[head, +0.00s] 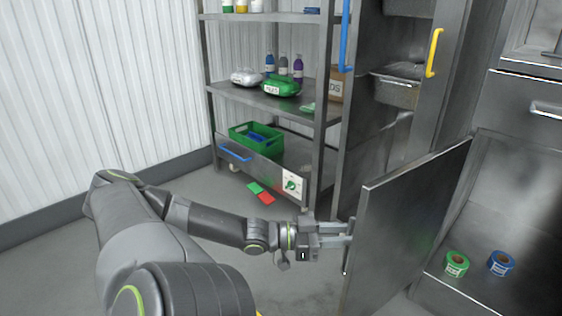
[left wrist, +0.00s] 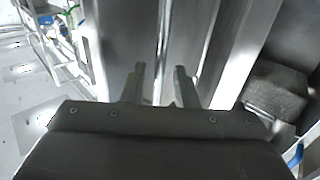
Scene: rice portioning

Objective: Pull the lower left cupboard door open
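The lower left cupboard door (head: 405,225) is a grey metal panel. It stands swung well open, with the cupboard interior (head: 480,220) showing to its right. My left gripper (head: 350,232) is at the door's left edge, its fingers reaching towards the outer face. In the left wrist view a thin bright vertical bar, seemingly the door handle (left wrist: 163,40), runs between the fingertips of the left gripper (left wrist: 160,85). The fingers are apart, with visible gaps beside the bar, so the gripper looks open around it. Contact is not clear. My right gripper is not in view.
A green tape roll (head: 456,264) and a blue tape roll (head: 501,263) lie on the cupboard floor. A metal shelf rack (head: 270,100) stands behind, with a green crate (head: 240,132) low down. Green and red cards (head: 262,195) lie near it. The floor left of the door is clear.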

